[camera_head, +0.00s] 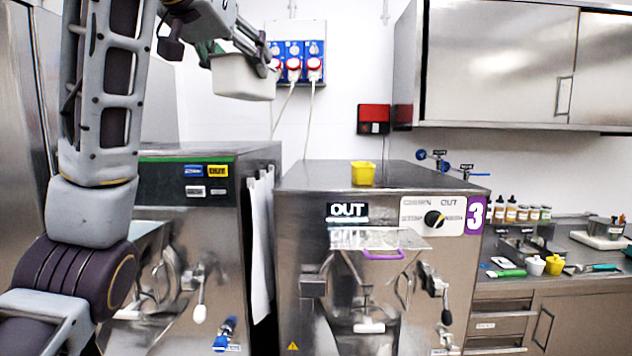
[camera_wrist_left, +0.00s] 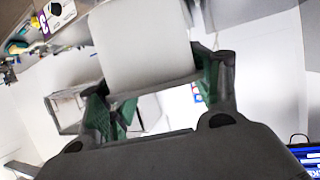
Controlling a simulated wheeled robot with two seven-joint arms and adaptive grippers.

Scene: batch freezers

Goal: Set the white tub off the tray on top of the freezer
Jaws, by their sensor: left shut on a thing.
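The white tub (camera_head: 241,78) is up in the air at the upper left of the head view, above the gap between the two freezers. My left gripper (camera_head: 238,55) is shut on it. The tub also fills the upper middle of the left wrist view (camera_wrist_left: 148,45), between the green-padded fingers (camera_wrist_left: 155,98). The freezer numbered 3 (camera_head: 300,215) stands at centre, with a yellow tub (camera_head: 363,173) on its flat steel top. Another freezer (camera_head: 262,150) stands to its left, partly behind my arm. I cannot make out a tray on either top. My right gripper is out of view.
Red and blue sockets (camera_head: 294,60) with hanging cables are on the wall just right of the held tub. A steel wall cabinet (camera_head: 500,65) hangs at upper right. Bottles (camera_head: 511,211) and small tubs (camera_head: 535,265) stand on the right counter. Freezer 3's top is mostly clear.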

